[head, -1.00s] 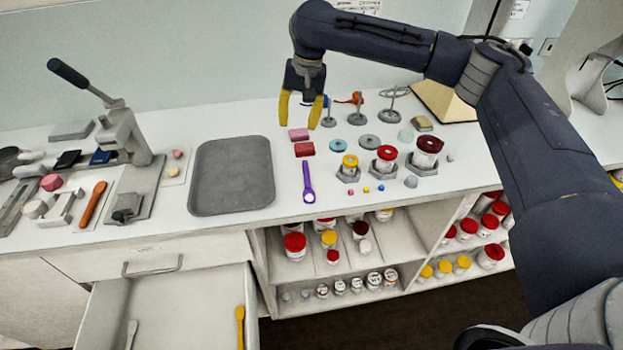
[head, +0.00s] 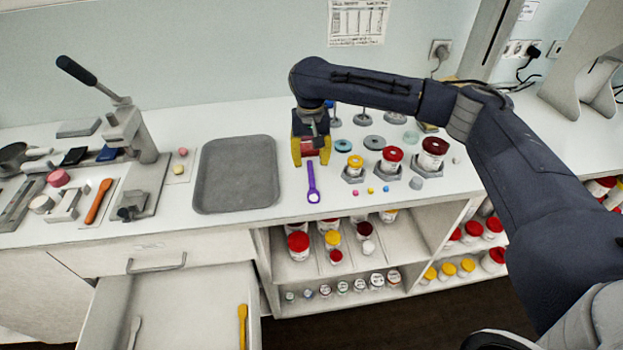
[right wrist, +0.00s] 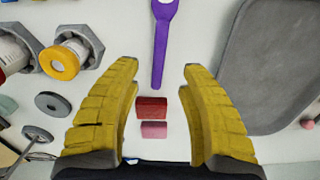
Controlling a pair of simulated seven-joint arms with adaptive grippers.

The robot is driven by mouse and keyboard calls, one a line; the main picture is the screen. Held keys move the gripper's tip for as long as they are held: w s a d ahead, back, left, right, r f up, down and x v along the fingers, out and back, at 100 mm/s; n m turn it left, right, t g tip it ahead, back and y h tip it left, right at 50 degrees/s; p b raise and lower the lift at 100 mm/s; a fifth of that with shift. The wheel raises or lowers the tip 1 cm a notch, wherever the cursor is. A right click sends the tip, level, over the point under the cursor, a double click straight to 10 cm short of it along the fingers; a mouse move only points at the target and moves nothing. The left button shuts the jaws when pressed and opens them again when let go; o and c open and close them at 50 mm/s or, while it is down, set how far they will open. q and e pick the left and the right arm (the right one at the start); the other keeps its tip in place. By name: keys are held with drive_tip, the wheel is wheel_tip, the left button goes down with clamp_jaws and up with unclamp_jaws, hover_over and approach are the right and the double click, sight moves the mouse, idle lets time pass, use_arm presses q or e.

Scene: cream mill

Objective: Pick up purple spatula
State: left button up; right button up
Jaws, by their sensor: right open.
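The purple spatula (head: 313,185) lies on the white counter to the right of the grey tray, its pale scoop end towards the front edge. In the right wrist view the fingers (right wrist: 161,65) stand apart on either side of the handle's line, with nothing held. My left gripper is not in view.
A red block (right wrist: 152,107) and a pink block (right wrist: 153,129) lie between the fingers in the wrist view. The grey tray (head: 204,180) is left of the spatula. Red- and yellow-lidded jars (head: 391,158) stand to the right. An open drawer (head: 180,300) is below.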

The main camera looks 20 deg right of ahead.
sight(311, 174)
drive_tip(key=shift+w+d+f, duration=0.1)
drive_tip(key=shift+f, duration=3.05)
drive_tip(key=shift+c, duration=0.2)
clamp_jaws()
